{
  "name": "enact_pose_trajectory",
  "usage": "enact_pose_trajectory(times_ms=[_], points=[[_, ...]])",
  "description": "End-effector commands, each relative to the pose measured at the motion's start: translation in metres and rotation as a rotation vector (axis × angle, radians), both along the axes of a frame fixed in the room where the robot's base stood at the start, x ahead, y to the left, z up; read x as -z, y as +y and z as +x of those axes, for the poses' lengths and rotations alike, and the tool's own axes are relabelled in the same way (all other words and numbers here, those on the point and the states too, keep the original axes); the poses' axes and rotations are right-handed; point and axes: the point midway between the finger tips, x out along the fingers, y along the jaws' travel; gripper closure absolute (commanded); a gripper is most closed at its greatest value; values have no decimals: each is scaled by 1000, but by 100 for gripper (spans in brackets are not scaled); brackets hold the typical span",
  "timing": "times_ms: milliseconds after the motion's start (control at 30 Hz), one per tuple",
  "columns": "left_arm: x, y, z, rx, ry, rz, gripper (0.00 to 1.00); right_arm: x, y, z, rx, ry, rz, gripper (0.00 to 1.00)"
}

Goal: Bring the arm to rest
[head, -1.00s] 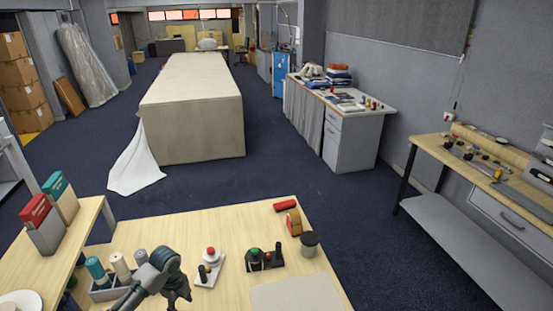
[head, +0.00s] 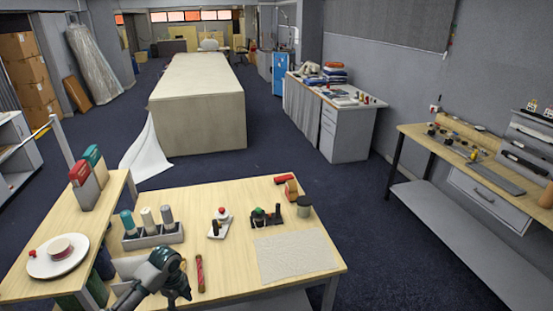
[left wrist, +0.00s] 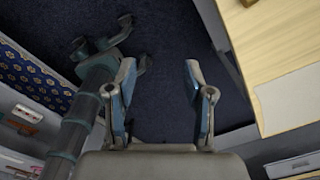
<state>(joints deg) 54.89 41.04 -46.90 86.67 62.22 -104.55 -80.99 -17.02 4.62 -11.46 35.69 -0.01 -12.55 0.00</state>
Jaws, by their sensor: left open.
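My left gripper (head: 178,292) is at the bottom of the head view, at the end of my dark arm in front of the light wood bench (head: 225,265). Its fingers are too small to read there. In the left wrist view the gripper (left wrist: 160,75) has its two blue-grey fingers apart, with nothing between them but dark blue floor. The bench (left wrist: 265,40) lies to the right of the fingers in that view, clear of them. My right gripper is not recognisable in either view.
A raised shelf (head: 60,232) at left holds a white plate (head: 57,262). Floor (head: 380,240) is free at right.

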Motion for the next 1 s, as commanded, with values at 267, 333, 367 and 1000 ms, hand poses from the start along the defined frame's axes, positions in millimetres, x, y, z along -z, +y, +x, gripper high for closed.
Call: enact_pose_trajectory(times_ms=[267, 333, 367, 1000], points=[[45, -7, 11, -143, -31, -42, 48, 1, -1, -10, 0, 14, -1, 38], [59, -8, 14, -190, -41, -54, 48, 1, 0, -6, 0, 10, -1, 38], [67, -9, 15, -215, -45, -60, 48, 1, 0, -4, 0, 7, -1, 38], [382, -9, -85, -1104, -134, -147, 48, 6, 0, -7, 1, 10, -1, 38]])
